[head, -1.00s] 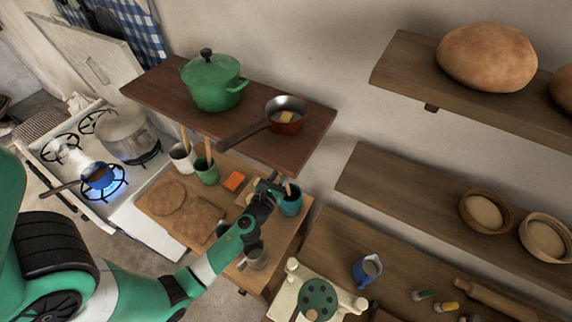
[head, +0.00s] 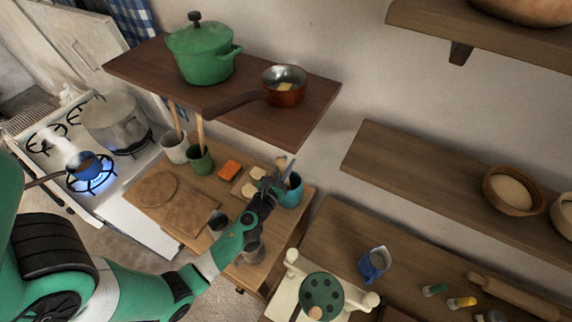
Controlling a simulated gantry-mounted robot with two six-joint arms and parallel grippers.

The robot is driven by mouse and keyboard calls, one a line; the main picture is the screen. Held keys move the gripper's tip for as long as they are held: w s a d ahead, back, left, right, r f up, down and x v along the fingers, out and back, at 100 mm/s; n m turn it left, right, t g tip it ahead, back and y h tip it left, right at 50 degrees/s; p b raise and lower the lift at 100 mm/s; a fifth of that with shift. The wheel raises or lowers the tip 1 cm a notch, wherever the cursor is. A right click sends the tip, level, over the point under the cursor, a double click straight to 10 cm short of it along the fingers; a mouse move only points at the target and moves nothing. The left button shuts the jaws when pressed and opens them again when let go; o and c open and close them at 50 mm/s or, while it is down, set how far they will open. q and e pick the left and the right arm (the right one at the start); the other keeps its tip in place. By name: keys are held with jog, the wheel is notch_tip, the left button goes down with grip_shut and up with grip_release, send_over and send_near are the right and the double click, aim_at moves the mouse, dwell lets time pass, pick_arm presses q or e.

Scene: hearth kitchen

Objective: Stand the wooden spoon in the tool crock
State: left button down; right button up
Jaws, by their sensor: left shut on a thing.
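My left gripper (head: 272,186) is over the back right of the low wooden table, shut on a slim pale piece that rises above its fingers. This looks like the wooden spoon (head: 283,163); most of it is hidden by the gripper. A teal crock (head: 292,192) stands right beside the gripper, to its right. I cannot tell whether the spoon's lower end is inside it. A green crock (head: 201,163) and a white crock (head: 174,150) stand further left, each with a wooden handle sticking up. My right gripper is not in view.
A dark shelf (head: 150,70) with a green pot (head: 201,55) and copper saucepan (head: 284,93) overhangs the back. Boards (head: 190,212), an orange block (head: 230,169) and grey cups share the low table (head: 232,270). A lit stove (head: 135,205) is left.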

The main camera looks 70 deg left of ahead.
pick_arm(q)
jog(key=shift+f, duration=0.3)
jog(key=c, duration=0.7)
grip_release()
jog(key=v, duration=1.1)
jog(key=shift+s+d+b, duration=0.15)
jog(key=shift+s+b, duration=0.1)
jog(key=shift+b, duration=0.1)
